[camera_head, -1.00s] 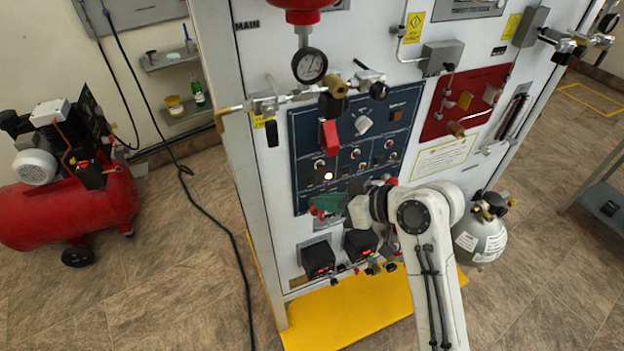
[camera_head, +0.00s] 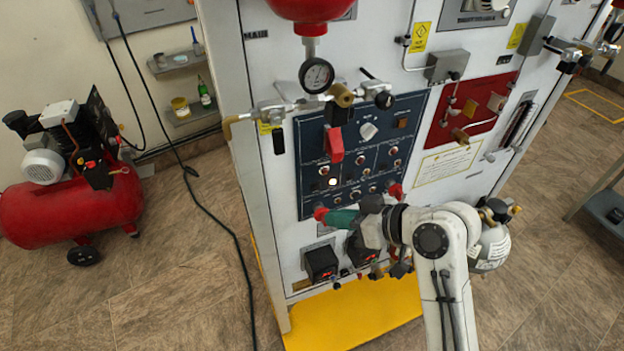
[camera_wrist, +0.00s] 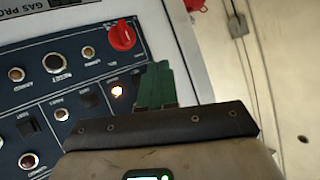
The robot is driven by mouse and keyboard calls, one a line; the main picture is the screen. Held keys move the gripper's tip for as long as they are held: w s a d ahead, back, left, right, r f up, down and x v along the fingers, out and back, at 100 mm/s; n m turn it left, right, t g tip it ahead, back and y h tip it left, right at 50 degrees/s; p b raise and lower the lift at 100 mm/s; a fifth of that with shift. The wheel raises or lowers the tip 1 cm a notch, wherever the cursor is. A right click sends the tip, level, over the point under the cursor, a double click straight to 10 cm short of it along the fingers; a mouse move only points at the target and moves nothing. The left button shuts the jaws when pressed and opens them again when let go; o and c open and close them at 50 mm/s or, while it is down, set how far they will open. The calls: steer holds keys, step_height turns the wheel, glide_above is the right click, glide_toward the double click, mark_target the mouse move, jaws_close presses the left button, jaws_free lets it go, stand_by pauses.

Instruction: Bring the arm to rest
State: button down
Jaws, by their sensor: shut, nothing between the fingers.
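My gripper (camera_head: 338,218) is in front of the lower part of the dark blue control panel (camera_head: 340,150) in the head view, its green fingers pointing left. In the wrist view the green fingers of my gripper (camera_wrist: 162,84) are together with nothing between them. The blue panel (camera_wrist: 72,95) fills the left of that view, with several round knobs and a lit lamp (camera_wrist: 117,90). A red knob (camera_wrist: 122,36) stands just beyond the fingertips there. I cannot tell whether the fingers touch the panel.
The white trainer cabinet (camera_head: 270,200) stands on a yellow base (camera_head: 350,318). Black boxes (camera_head: 321,262) stick out below the panel. A silver cylinder (camera_head: 490,250) is behind my arm at right.

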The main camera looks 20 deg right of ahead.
steer(key=s+d+f+m+g+h, duration=0.25)
steer(key=s+f+g+h, duration=0.2)
steer(key=s+f, duration=0.8)
steer(key=s+d+f+m+g+h, duration=0.1)
steer(key=s+d+f+g, duration=0.1)
steer(key=s, duration=0.5)
steer(key=s+d+f+m+g+h, duration=0.2)
steer(key=s, duration=0.6)
steer(key=shift+d, duration=0.3)
